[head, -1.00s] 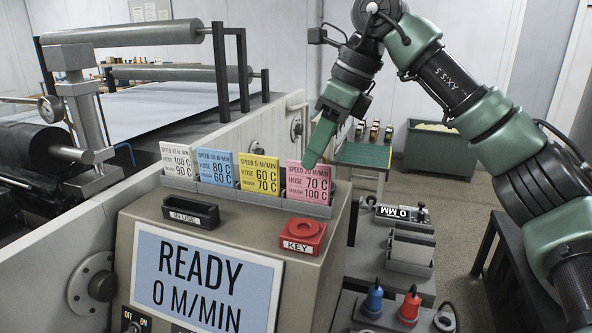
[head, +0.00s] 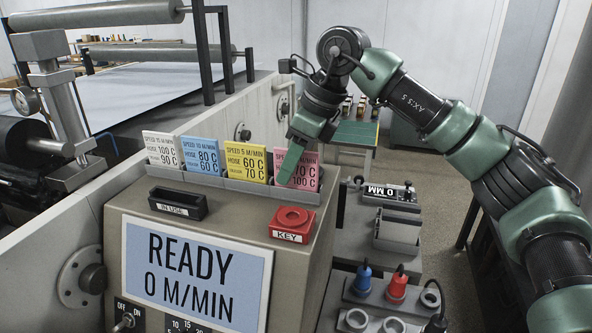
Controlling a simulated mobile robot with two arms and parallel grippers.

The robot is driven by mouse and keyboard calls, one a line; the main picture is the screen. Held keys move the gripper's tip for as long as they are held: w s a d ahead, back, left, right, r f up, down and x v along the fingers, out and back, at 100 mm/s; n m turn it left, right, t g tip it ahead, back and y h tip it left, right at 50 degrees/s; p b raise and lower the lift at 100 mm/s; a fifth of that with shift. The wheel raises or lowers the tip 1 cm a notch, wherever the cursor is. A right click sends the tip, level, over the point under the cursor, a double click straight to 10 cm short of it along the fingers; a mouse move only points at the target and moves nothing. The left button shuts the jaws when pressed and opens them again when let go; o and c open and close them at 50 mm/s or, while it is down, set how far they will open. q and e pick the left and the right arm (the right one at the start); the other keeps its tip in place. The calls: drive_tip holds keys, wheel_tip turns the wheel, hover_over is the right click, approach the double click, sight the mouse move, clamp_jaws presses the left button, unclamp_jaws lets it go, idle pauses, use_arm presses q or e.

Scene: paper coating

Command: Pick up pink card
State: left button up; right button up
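The pink card (head: 308,173) stands upright in the rightmost slot of a grey card rack (head: 232,186) on top of the control console. My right gripper (head: 287,176) is at the card, its green finger in front of the card's left part and covering some of its print. I cannot tell whether the fingers are closed on the card. White (head: 161,149), blue (head: 201,155) and yellow (head: 246,162) cards stand in the slots to the left. My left gripper is not in view.
In front of the rack are an empty black "IN USE" holder (head: 178,204) and a red "KEY" block (head: 291,224). The console screen (head: 195,279) reads READY, 0 M/MIN. Blue and red plugs (head: 396,286) stand at the lower right. Rollers are at the left.

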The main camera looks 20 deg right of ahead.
drive_tip(key=shift+c, duration=0.6)
clamp_jaws()
drive_tip(key=shift+r, duration=0.1)
